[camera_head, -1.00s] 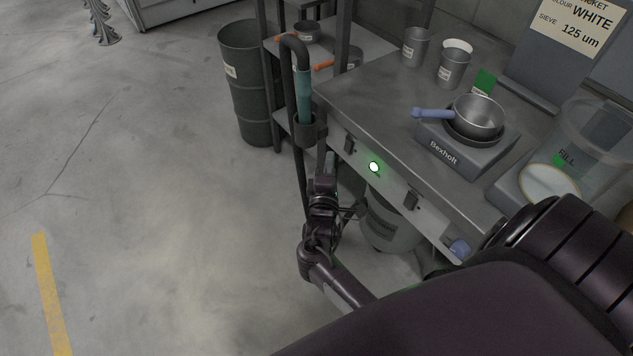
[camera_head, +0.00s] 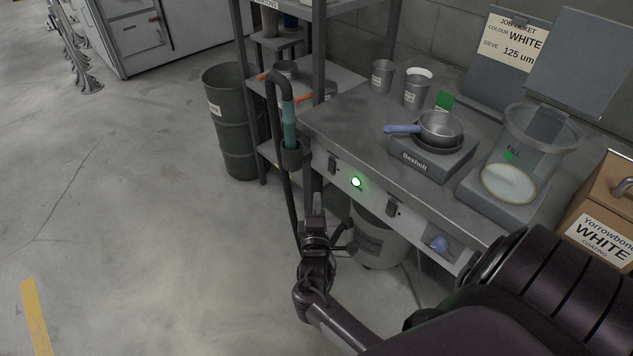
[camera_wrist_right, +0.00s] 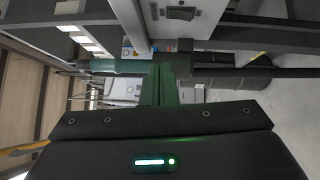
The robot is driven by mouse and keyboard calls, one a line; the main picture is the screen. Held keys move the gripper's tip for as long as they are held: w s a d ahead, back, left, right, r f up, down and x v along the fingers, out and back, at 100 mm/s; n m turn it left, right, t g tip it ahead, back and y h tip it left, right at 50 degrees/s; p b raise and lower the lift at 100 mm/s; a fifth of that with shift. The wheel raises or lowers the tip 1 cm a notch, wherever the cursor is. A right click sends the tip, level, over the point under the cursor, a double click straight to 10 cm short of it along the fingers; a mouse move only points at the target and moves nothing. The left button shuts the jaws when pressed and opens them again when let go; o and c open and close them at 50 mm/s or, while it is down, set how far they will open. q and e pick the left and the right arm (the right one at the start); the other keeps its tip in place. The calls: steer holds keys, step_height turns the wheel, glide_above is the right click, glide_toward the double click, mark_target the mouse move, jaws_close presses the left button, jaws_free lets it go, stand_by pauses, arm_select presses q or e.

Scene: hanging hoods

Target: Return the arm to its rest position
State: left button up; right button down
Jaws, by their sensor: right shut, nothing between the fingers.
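My right arm comes in from the lower right of the head view. Its gripper (camera_head: 317,203) is beside the front edge of the bench, just below and right of a holder cup (camera_head: 291,156). A black hose with a teal grip (camera_head: 289,122) stands in that cup. In the wrist view the right gripper's fingers (camera_wrist_right: 160,88) are together with nothing between them. The teal grip (camera_wrist_right: 118,66) lies across the view behind the fingers; whether they touch it I cannot tell. My left gripper is out of view.
The metal bench (camera_head: 345,118) carries a scale (camera_head: 425,163) with a pan (camera_head: 440,128), metal cups and a clear hopper (camera_head: 535,150). A bucket (camera_head: 378,240) stands below, a dark drum (camera_head: 232,130) at the left. The floor (camera_head: 140,220) at left is open.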

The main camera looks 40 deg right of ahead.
stand_by(0.3)
steer(key=s+a+f+m+g+y+p, duration=0.1)
steer(key=s+a+f+g+y, duration=0.15)
steer(key=s+f, duration=0.45)
steer(key=s+a+f+m+g+y+p, duration=0.15)
steer(key=a+f+y, duration=0.25)
steer(key=f, duration=0.6)
steer(key=s+a+f+m+g+y+p, duration=0.1)
steer(key=s+a+f+g+y, duration=0.15)
steer(key=s+f, duration=0.5)
steer(key=s+a+f+m+g+y, duration=0.1)
steer(key=s+f, duration=0.3)
steer(key=s, duration=0.4)
steer(key=s+a+f+m+g+y+p, duration=0.1)
steer(key=s+a+f+m+g, duration=0.1)
steer(key=s, duration=0.7)
steer(key=s+a+f+m+g+y, duration=0.1)
steer(key=s+f+g, duration=0.3)
steer(key=s, duration=0.4)
steer(key=shift+s+a+f+m+p, duration=0.2)
steer(key=shift+a+f+m+p, duration=0.15)
steer(key=shift+a+f+m, duration=0.35)
